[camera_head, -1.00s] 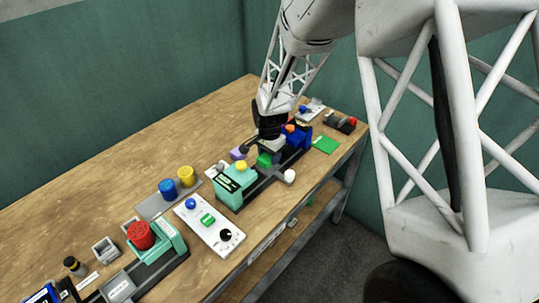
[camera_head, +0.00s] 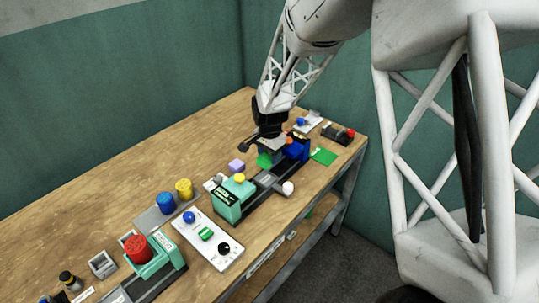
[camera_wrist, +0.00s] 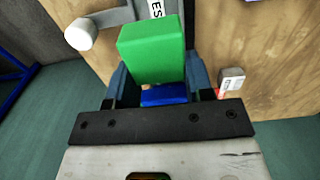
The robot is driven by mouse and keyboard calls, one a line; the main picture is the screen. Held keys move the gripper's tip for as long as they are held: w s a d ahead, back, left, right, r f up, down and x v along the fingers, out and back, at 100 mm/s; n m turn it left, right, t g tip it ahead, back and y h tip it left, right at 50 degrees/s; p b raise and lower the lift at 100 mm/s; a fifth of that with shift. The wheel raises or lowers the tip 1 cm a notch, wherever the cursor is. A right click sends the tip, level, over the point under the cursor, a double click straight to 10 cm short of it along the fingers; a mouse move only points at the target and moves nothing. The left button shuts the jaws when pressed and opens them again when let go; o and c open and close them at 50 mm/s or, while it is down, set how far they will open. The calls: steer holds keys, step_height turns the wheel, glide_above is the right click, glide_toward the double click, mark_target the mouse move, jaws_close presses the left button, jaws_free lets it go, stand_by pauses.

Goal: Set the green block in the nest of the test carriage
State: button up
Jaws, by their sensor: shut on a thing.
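My gripper (camera_wrist: 157,72) is shut on the green block (camera_wrist: 152,48), which stands between its two blue-grey fingers in the wrist view. In the head view the green block (camera_head: 264,160) hangs under my gripper (camera_head: 269,151), on the far side of the dark rail. The test carriage (camera_head: 266,180) is grey and lies on that rail, with a white knob (camera_head: 288,187) at its near side. In the wrist view its label (camera_wrist: 156,8) is partly cut off at the top, beyond the block. The nest is not clearly visible.
A teal press end (camera_head: 230,200) and a blue one (camera_head: 298,148) stand at either end of the rail. A white control panel (camera_head: 208,239) and a red-topped teal press (camera_head: 138,252) are nearer. The back-left table is clear.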

mark_target(269, 176)
steer(key=shift+f, duration=2.85)
steer(key=shift+f, duration=0.75)
stand_by(0.4)
steer(key=o, duration=1)
steer(key=shift+c, duration=0.2)
steer(key=shift+r, duration=3.9)
